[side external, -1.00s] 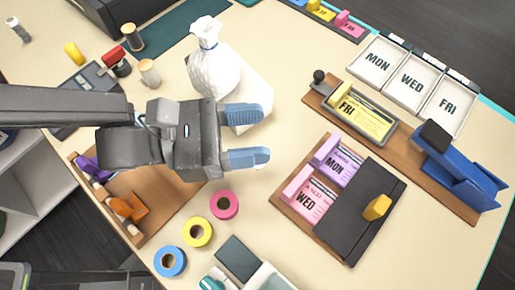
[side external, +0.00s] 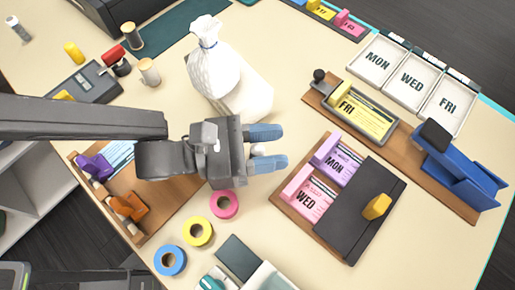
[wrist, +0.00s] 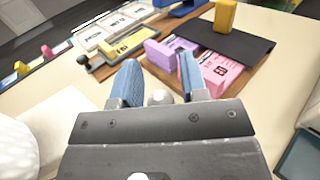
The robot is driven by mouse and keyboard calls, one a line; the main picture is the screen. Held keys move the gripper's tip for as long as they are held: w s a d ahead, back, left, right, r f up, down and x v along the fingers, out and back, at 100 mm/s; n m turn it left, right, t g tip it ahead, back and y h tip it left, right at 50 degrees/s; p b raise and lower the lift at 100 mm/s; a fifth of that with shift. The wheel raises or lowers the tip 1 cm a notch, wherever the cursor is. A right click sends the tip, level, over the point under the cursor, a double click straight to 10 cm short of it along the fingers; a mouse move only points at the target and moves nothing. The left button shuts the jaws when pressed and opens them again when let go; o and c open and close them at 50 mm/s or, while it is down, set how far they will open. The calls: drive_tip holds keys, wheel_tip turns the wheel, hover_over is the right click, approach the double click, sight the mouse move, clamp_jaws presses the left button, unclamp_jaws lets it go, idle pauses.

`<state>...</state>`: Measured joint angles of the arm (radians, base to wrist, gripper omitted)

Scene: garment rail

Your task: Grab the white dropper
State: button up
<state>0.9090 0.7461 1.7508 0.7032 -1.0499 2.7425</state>
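My gripper (side external: 268,149) has two blue fingers and is over the table, left of the wooden board with the MON and WED cards. Its fingers are apart. A small white rounded object, seemingly the white dropper (side external: 258,150), shows between them. In the wrist view, its rounded white end (wrist: 160,97) lies between the fingers of my gripper (wrist: 158,75), with gaps visible on both sides. The rest of it is hidden by the gripper body, so I cannot tell its full shape.
A tied white bag (side external: 215,75) stands just behind the gripper. The card board (side external: 285,208) with its dark panel (side external: 355,215) is to the right. Pink (side external: 224,204), yellow (side external: 198,231) and blue (side external: 170,261) tape rolls lie in front. A wooden tray (side external: 165,205) is at left.

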drive_tip(key=c, duration=0.7)
drive_tip(key=shift+r, duration=0.1)
